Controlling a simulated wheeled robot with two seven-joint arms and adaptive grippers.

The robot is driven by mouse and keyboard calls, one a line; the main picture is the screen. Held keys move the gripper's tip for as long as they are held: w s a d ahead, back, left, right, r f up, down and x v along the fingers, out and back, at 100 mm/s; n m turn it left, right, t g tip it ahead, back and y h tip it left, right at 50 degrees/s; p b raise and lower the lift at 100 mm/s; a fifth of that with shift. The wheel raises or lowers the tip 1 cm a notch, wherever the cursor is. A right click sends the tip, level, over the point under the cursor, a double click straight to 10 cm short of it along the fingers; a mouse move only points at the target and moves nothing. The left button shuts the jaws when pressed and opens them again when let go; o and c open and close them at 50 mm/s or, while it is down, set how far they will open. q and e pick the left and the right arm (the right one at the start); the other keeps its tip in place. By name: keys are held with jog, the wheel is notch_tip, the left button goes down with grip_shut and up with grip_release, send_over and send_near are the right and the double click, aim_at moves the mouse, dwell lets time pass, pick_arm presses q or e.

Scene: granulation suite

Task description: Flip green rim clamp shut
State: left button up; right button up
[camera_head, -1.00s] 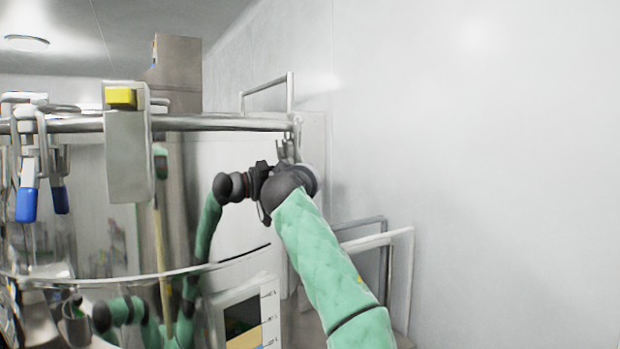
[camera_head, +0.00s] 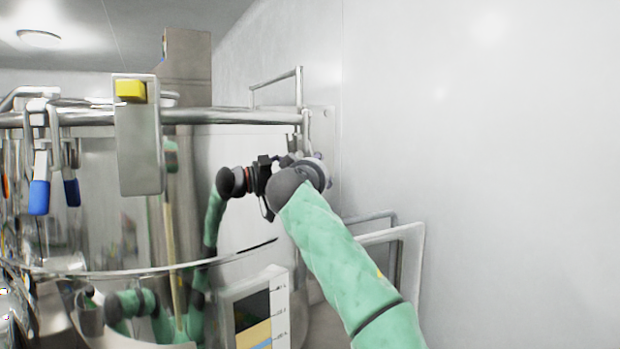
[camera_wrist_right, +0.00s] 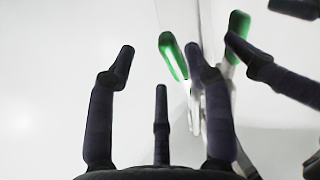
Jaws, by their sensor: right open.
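The green clamp handle (camera_wrist_right: 172,55) is in the right wrist view, on a pale metal lever. It lies between my fingertips in the picture, close to the right finger, which partly overlaps the lever; contact cannot be told. A second green shape (camera_wrist_right: 237,35) beside it looks like its mirror image in the polished vessel. My right gripper (camera_wrist_right: 160,68) is open, its dark fingers spread and empty. In the head view my right wrist hides the gripper's fingers and the handle; a grey clamp body (camera_head: 306,128) shows at the rim's right end. My left gripper is not in view.
The steel vessel (camera_head: 225,160) has a round rim (camera_head: 220,116). Blue-handled clamps (camera_head: 39,197) hang at the left, and a bracket with a yellow block (camera_head: 131,92) stands on the rim. A display panel (camera_head: 255,318) is below. A bare white wall (camera_head: 500,180) fills the right.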

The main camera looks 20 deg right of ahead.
jog(key=v, duration=0.9)
dwell(0.5)
